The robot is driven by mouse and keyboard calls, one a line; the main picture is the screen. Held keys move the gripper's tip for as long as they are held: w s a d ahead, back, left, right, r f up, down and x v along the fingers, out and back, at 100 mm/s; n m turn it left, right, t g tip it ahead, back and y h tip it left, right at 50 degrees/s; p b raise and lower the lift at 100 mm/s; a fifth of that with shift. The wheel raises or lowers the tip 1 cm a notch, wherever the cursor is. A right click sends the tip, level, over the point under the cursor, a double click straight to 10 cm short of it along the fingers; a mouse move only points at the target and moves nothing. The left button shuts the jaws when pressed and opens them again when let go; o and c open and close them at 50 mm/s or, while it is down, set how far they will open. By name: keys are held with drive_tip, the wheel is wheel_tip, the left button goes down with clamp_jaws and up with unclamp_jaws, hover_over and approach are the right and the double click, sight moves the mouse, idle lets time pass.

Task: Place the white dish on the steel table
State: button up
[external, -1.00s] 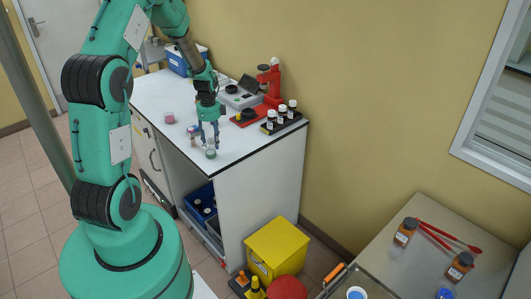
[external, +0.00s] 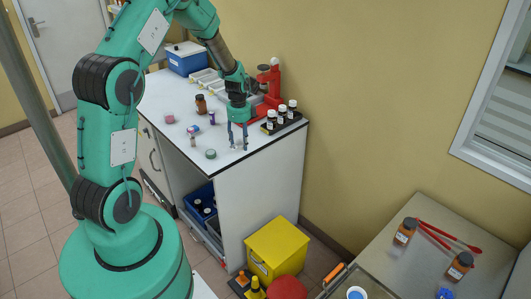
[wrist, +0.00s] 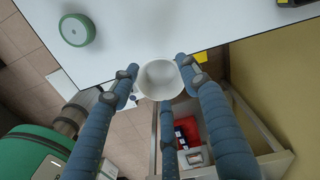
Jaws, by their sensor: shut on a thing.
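The white dish (wrist: 160,79), a small round bowl, is held between the blue fingers of my gripper (wrist: 157,82) in the wrist view. In the external view my gripper (external: 238,140) is low over the front right part of the white-topped bench (external: 170,95), and the dish is barely visible between the fingers. In the wrist view the dish is at the bench edge, with floor and a cabinet behind it. I cannot tell if it touches the bench top. A grey table (external: 385,258), likely the steel one, stands at lower right, apart from the bench.
On the bench, a green round jar (external: 211,154) is left of my gripper, and a rack of bottles (external: 281,118) is to its right. The grey table carries brown bottles (external: 404,232), red tools (external: 437,236) and a tray. A yellow bin (external: 276,247) stands between.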

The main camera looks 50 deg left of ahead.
drive_tip(key=w+d, duration=0.4)
drive_tip(key=d, duration=0.9)
drive_tip(key=w+d, duration=0.5)
drive_tip(key=d, duration=0.8)
drive_tip(key=w+d, duration=0.4)
drive_tip(key=d, duration=0.9)
drive_tip(key=s+d, duration=0.4)
drive_tip(key=d, duration=1.3)
drive_tip(key=s+d, duration=0.4)
drive_tip(key=d, duration=1.3)
drive_tip(key=shift+s+d+m, duration=0.2)
drive_tip(key=shift+d+m, duration=0.15)
drive_tip(key=shift+m, duration=0.05)
drive_tip(key=shift+f, duration=3)
drive_tip(key=shift+f, duration=1.9)
